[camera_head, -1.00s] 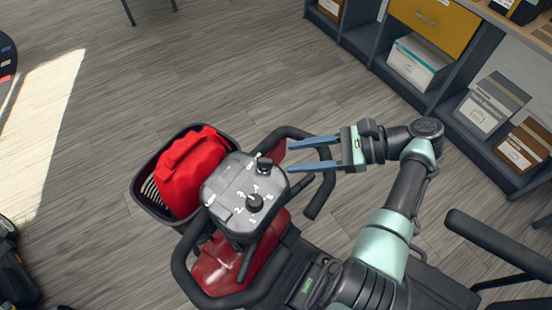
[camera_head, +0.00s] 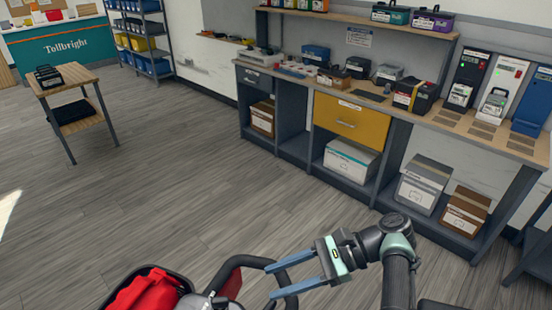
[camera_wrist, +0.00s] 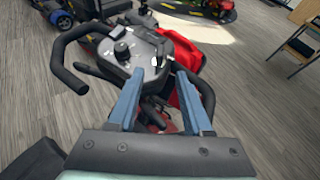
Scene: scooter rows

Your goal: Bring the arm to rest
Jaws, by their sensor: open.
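My gripper (camera_head: 281,281) is open, its two blue fingers spread with nothing between them. In the head view it points left, above and beside the scooter's handlebar (camera_head: 232,264). In the wrist view my gripper (camera_wrist: 165,103) shows its fingers apart in front of the scooter's control console (camera_wrist: 133,52), which has dark knobs. My arm is bent, with the forearm rising from the bottom edge. Most of the scooter is cut off below the head view.
A red bag (camera_head: 145,293) sits in the scooter's front basket. A workbench (camera_head: 290,85) with a yellow drawer (camera_head: 350,120) and boxes on its shelves runs along the wall. A small wooden table (camera_head: 63,78) stands at left. The floor between is clear.

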